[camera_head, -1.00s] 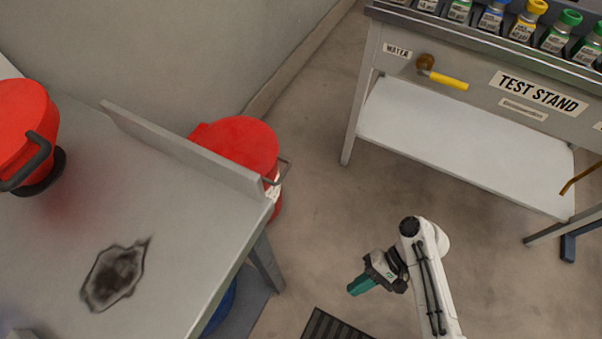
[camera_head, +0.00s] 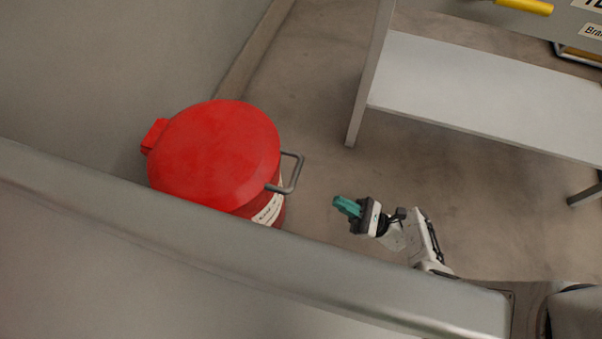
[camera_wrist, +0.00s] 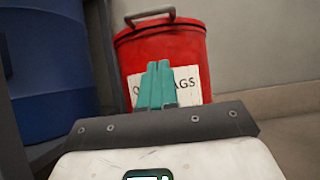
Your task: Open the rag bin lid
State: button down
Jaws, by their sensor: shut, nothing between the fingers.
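The red rag bin (camera_head: 215,155) stands on the floor against the wall, left of centre in the head view. Its round lid is down, and a grey bar handle (camera_head: 291,174) sticks out from the lid's right side. In the wrist view the bin (camera_wrist: 165,55) is straight ahead, with its handle (camera_wrist: 150,15) at the top and a white label (camera_wrist: 186,88) partly hidden by my fingers. My gripper (camera_head: 345,206) has teal fingers, shut and empty, to the right of the handle and apart from it. The fingers also show in the wrist view (camera_wrist: 157,85).
A grey bench with a raised edge (camera_head: 420,306) fills the near side and hides the bin's lower part. A blue drum (camera_wrist: 45,70) stands left of the bin. The test stand's pale shelf (camera_head: 480,90) is at right. Floor between is clear.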

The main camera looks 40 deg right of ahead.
jog(key=s+d+r+p+x, duration=0.1)
jog(key=r+p+x, duration=0.1)
jog(key=x, duration=1)
jog(key=shift+a+r, duration=0.2)
jog(key=shift+r, duration=0.2)
jog(key=shift+w, duration=0.1)
jog(key=shift+r+p, duration=0.1)
jog(key=shift+p, duration=0.2)
